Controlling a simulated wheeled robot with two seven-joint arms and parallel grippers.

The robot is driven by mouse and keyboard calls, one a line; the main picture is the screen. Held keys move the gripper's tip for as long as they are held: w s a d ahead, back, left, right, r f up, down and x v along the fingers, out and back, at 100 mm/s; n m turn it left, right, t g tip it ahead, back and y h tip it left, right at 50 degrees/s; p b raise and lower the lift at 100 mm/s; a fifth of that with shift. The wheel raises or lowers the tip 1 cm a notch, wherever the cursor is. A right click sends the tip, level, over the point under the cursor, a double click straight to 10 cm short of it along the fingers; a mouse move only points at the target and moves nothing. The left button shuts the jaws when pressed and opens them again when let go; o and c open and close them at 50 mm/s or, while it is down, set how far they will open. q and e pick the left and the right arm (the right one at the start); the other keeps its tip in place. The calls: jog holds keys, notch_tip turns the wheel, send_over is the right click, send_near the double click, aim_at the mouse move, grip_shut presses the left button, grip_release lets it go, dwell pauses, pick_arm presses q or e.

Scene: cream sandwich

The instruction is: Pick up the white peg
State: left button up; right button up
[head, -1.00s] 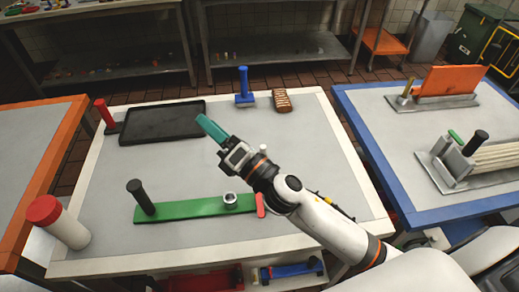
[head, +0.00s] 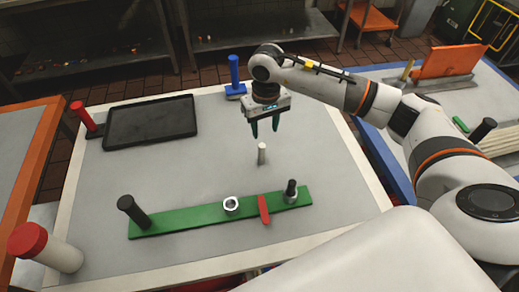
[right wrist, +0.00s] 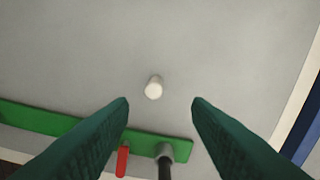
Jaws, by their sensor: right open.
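The white peg (head: 262,154) stands upright on the grey table top (head: 215,165), near the middle and behind the green bar. In the right wrist view the white peg (right wrist: 154,88) shows from above, ahead of and between the two fingertips. My right gripper (head: 264,132) points down with its green fingers apart, above and just behind the peg. In the right wrist view the fingers of the right gripper (right wrist: 160,104) are spread with nothing between them. My left gripper is not in view.
The green bar (head: 185,217) lies in front of the peg, with a black post (head: 132,211), a metal ring (head: 231,205), a red piece (head: 264,208) and a dark peg (head: 291,188). Table around the peg is clear.

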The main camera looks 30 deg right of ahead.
aim_at(262, 153)
notch_tip(262, 153, down, 6)
jog(key=shift+s+p, duration=0.1)
jog(key=shift+p, duration=0.75)
jog(key=f+p, duration=0.1)
jog(key=f, duration=0.1)
jog(key=a+f+p, duration=0.1)
jog(key=f, duration=0.1)
jog(key=shift+f, duration=0.4)
jog(key=shift+w+d+f, duration=0.1)
jog(key=shift+w+f, duration=0.1)
jog(key=shift+f, duration=0.25)
grip_shut()
notch_tip(262, 153, up, 9)
jog(key=shift+f+b, duration=0.1)
jog(key=shift+b, duration=1.05)
jog(key=shift+r, duration=0.65)
jog(key=shift+s, duration=0.1)
